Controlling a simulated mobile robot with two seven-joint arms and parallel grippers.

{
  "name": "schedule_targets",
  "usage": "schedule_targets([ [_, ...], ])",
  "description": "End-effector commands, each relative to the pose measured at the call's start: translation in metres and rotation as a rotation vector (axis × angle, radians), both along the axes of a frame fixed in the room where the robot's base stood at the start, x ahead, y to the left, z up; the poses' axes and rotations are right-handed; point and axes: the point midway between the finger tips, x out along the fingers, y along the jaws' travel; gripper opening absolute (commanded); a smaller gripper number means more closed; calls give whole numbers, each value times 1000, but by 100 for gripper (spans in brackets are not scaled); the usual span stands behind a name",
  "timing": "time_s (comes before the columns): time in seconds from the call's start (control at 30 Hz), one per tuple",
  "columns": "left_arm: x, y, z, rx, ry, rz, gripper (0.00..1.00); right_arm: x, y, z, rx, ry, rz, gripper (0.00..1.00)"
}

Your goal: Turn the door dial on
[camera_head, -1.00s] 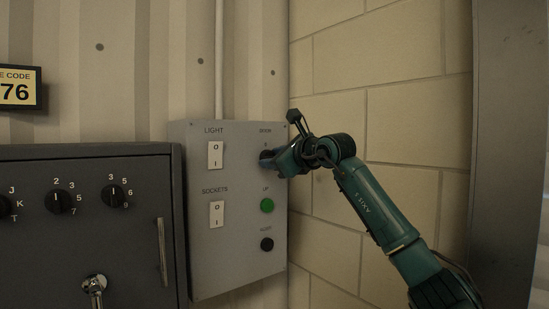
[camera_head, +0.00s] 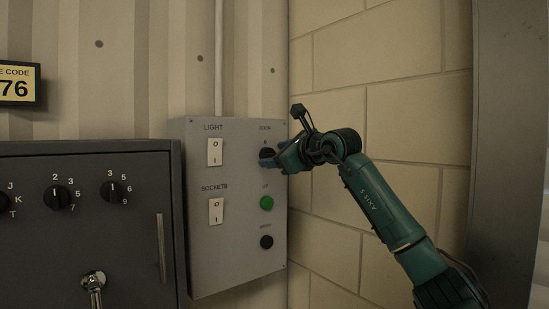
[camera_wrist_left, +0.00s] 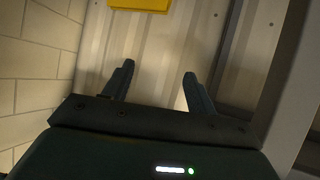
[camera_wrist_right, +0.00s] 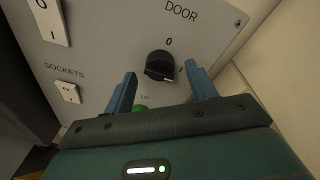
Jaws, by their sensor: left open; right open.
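The door dial (camera_wrist_right: 160,66) is a round black knob under the word DOOR on a grey control panel (camera_head: 237,235), with marks 0 above it and 1 at its right. In the head view the dial (camera_head: 266,153) is partly hidden by my right gripper. My left gripper (camera_wrist_left: 158,69) is open and empty, facing a ribbed wall away from the panel.
The panel also carries a light switch (camera_head: 215,152), a sockets switch (camera_head: 216,211), a green button (camera_head: 267,203) and a black button (camera_head: 267,242). A dark safe (camera_head: 120,235) stands left of it. A block wall (camera_head: 400,120) is close on the right.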

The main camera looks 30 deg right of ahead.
Motion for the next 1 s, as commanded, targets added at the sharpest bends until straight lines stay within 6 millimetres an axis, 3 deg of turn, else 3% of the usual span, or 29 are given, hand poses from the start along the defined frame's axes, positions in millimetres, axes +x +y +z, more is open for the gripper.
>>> schedule_targets([
  [0.2,2,-2,-19,-40,-3,12,57,-47,-5,2,-5,-5,-4,56],
  [0.5,4,-2,-21,-81,-11,29,57,-103,-9,12,-2,-4,-3,56],
  [0.7,3,-2,-23,-87,-7,30,57,-116,-10,15,0,-2,-2,56],
  [1.0,2,-3,-23,-87,-5,29,57,-117,-10,15,0,-1,-2,56],
])
